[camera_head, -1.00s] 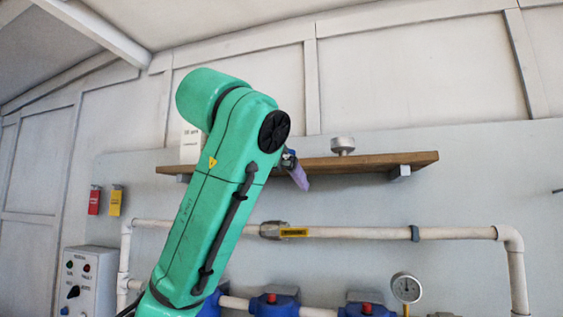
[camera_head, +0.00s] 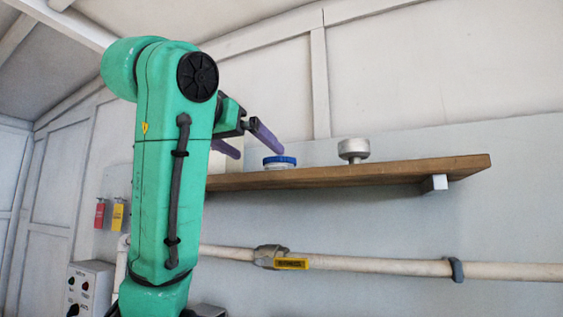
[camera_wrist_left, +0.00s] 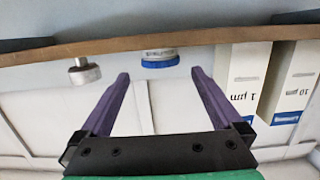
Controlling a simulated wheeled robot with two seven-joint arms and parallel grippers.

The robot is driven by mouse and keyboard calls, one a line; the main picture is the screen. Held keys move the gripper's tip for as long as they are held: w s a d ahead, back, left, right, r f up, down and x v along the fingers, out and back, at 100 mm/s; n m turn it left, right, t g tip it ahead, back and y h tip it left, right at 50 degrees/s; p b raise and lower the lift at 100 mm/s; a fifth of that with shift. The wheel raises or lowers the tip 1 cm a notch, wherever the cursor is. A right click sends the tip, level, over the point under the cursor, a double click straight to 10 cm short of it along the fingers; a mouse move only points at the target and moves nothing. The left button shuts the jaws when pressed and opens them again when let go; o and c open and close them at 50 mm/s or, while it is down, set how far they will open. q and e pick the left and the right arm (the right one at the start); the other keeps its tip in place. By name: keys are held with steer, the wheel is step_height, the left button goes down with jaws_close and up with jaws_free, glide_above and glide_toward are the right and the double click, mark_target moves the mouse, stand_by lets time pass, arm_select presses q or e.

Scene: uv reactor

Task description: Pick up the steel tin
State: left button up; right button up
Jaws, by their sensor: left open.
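A low round tin with a blue lid (camera_head: 279,163) stands on the wooden shelf, and a silver-grey metal piece with a wide top and narrow foot (camera_head: 353,149) stands to its right. Which of the two is the steel tin is not certain. My left gripper (camera_head: 260,154) is open and empty, its purple fingers near the blue-lidded tin. In the left wrist view, which is upside down, the blue-lidded tin (camera_wrist_left: 160,58) lies between the fingertips of the left gripper (camera_wrist_left: 160,73) in the picture, apparently beyond them. The silver piece (camera_wrist_left: 84,71) is outside them, left. My right gripper is out of view.
The wooden shelf (camera_head: 420,169) runs along the wall. White labelled boxes (camera_wrist_left: 245,75) stand on it beside the blue-lidded tin, largely hidden by my arm in the head view. A pipe with a yellow-tagged valve (camera_head: 273,258) runs below. The shelf's right end is bare.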

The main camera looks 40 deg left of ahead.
mark_target(273, 165)
arm_select(q)
steer(key=x, duration=0.1)
steer(key=p+x, duration=0.1)
steer(key=x, duration=0.1)
steer(key=shift+a+r, duration=0.1)
steer(key=shift+a, duration=0.15)
steer(key=x, duration=0.2)
steer(key=p+x, duration=0.1)
steer(key=x, duration=0.2)
steer(key=d+p+x, duration=0.1)
steer(key=x, duration=0.2)
steer(key=shift+w, duration=0.3)
steer(key=shift+w+a, duration=0.2)
steer(key=shift+s+a+f, duration=0.15)
steer(key=shift+s+f, duration=0.1)
steer(key=shift+f, duration=0.05)
steer(key=shift+c, duration=0.6)
steer(key=shift+w, duration=0.2)
steer(key=c, duration=1)
steer(key=shift+c, duration=0.7)
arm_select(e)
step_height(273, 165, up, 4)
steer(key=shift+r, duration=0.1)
